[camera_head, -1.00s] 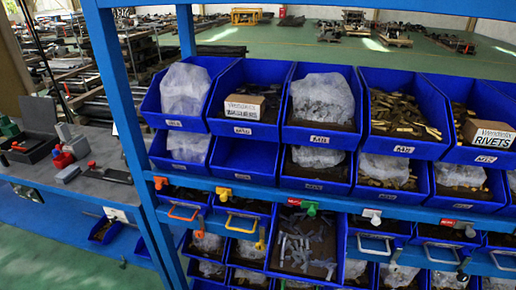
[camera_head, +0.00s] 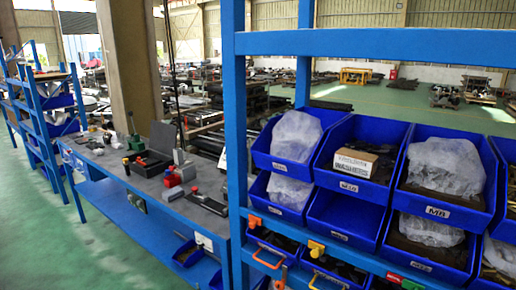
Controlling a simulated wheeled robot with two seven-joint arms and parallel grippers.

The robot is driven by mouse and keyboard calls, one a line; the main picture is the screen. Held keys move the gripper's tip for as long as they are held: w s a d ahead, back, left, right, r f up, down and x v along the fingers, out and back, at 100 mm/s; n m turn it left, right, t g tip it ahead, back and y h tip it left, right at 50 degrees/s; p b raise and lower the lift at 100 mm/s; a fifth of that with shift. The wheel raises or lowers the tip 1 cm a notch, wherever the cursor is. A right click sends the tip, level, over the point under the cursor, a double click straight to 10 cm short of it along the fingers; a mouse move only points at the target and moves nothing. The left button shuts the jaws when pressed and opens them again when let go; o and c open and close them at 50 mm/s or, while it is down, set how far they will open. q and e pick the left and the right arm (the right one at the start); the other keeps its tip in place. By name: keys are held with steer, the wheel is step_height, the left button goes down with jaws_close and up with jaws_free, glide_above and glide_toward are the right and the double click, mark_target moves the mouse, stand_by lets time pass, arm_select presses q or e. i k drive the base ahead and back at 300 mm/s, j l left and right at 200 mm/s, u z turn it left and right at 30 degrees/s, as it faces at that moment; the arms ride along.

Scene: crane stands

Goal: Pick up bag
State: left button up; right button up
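Several clear, whitish plastic bags sit in blue bins on a blue rack at the right. One bag (camera_head: 296,136) fills the upper left bin (camera_head: 279,167), marked M12 or similar. A second bag (camera_head: 288,191) lies in the bin below it. A larger bag (camera_head: 445,164) rests on dark contents in the upper bin marked M8. Another bag (camera_head: 428,229) shows partly in the bin under that one, and one more (camera_head: 500,254) is cut by the right edge. Neither of my grippers is in view.
A cardboard washers box (camera_head: 355,162) sits in the middle upper bin. The blue rack post (camera_head: 234,130) stands left of the bins. A grey workbench (camera_head: 207,205) with tools and a red-topped item (camera_head: 172,181) runs left. Green floor (camera_head: 110,245) is open at front left.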

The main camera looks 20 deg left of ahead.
mark_target(118, 146)
steer(key=u, duration=1.65)
steer(key=i+u, duration=0.2)
steer(key=i, duration=0.5)
steer(key=i+j+u, duration=0.25)
steer(key=i, duration=0.9)
steer(key=i+l+u, duration=0.25)
steer(key=i, duration=0.9)
steer(key=j, duration=0.1)
